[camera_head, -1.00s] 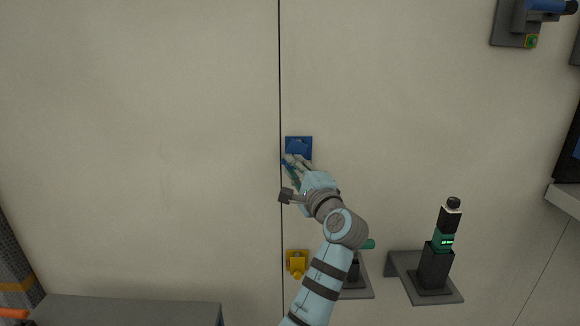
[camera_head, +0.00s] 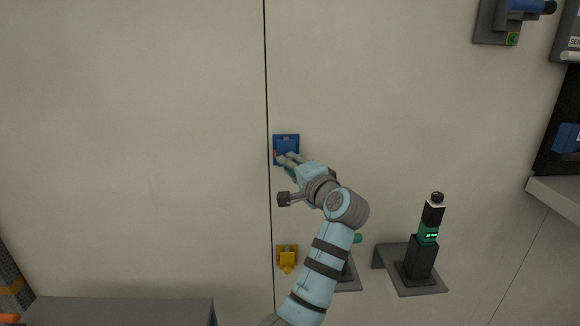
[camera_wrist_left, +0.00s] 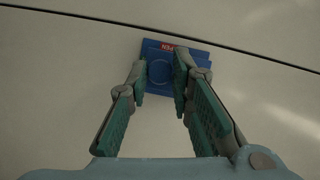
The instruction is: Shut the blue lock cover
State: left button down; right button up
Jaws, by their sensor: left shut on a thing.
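The blue lock cover (camera_head: 287,142) is on the pale wall just right of a dark vertical seam, with a small red patch at its left edge. In the left wrist view the blue cover (camera_wrist_left: 160,68) shows a round outline and a red label reading in part "PEN" along its edge. My left gripper (camera_head: 284,160) is at the cover's lower part and hides some of it. In the wrist view its fingertips (camera_wrist_left: 164,76) lie on either side of the cover's middle, shut on it. How far the cover is swung is hard to tell. My right gripper is not in view.
A yellow lock (camera_head: 287,256) sits below on the same wall. A grey bracket with a black and green device (camera_head: 424,240) stands out at the lower right. A blue-handled fixture (camera_head: 510,15) is at the upper right. The wall left of the seam is clear.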

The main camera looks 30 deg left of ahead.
pick_arm(q)
jog(key=shift+f, duration=0.1)
jog(key=c, duration=1.4)
grip_release()
jog(key=v, duration=0.7)
jog(key=shift+s+d, duration=0.1)
jog(key=shift+d, duration=0.15)
jog(key=shift+a, duration=0.1)
jog(key=shift+f, duration=0.1)
